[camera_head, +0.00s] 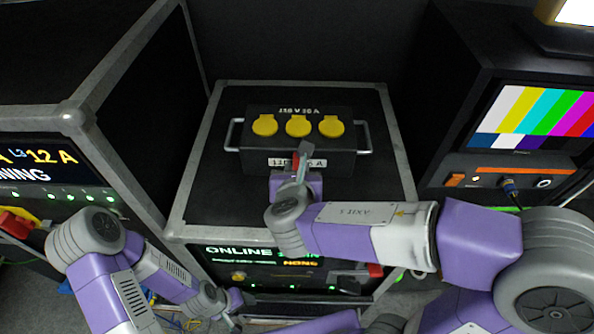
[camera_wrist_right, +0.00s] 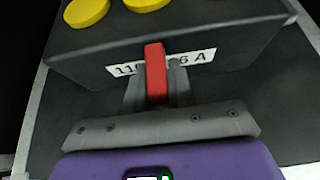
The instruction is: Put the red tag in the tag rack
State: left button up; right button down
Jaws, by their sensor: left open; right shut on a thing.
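My right gripper (camera_head: 302,160) is shut on the red tag (camera_wrist_right: 155,72). The tag stands up between the fingers in the right wrist view, and only a sliver of it (camera_head: 295,161) shows in the head view. The gripper is in front of the white-labelled face of a dark socket box (camera_head: 259,127). I cannot tell whether the tag touches that face. My left gripper (camera_head: 235,308) is low at the front of the middle case, small and partly hidden; it is open. I cannot clearly identify the tag rack.
The socket box has three yellow caps (camera_head: 298,126) and side handles, and sits on a black case (camera_head: 205,205) with metal edges. Below, the case front has a lit display (camera_head: 240,252) and a small red part (camera_head: 376,270). Other cases stand left and right.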

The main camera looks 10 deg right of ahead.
jog(key=shift+f, duration=0.15)
jog(key=c, duration=1)
grip_release()
jog(key=shift+o, duration=0.2)
